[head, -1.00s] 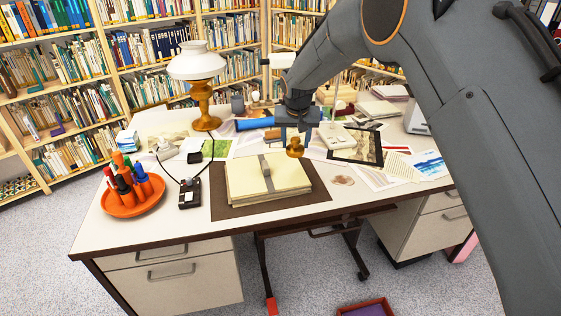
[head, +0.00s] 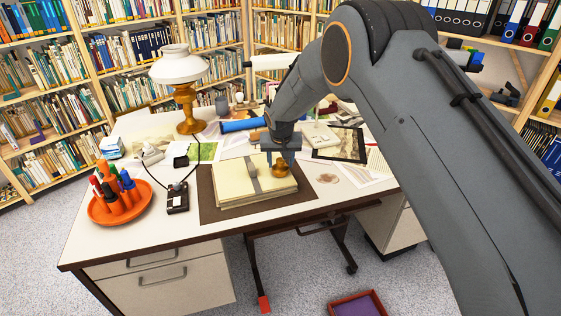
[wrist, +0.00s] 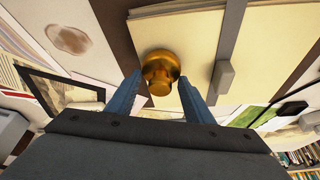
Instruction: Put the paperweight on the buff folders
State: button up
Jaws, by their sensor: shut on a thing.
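The brass paperweight (head: 280,170) is a round, stepped knob, upright at the back right part of the buff folders. My gripper (head: 279,160) is shut on it from above. In the wrist view the paperweight (wrist: 160,66) sits between the two blue-grey fingers of my gripper (wrist: 160,82). The buff folders (head: 232,194) lie stacked on a dark desk mat, with a grey strap across them. They also show in the wrist view (wrist: 185,38), behind the paperweight. I cannot tell whether its base touches the top folder.
An orange dish of pens (head: 118,207) and a black device with a cord (head: 177,198) stand left of the dark mat (head: 210,209). A lamp (head: 185,90) stands behind. A framed print (head: 340,144) and papers lie to the right.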

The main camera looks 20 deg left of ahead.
jog(key=o, duration=1.4)
jog(key=shift+r, duration=0.25)
jog(key=b+v, duration=0.2)
jog(key=v, duration=0.9)
jog(key=shift+s+r, duration=0.25)
jog(key=shift+r, duration=0.05)
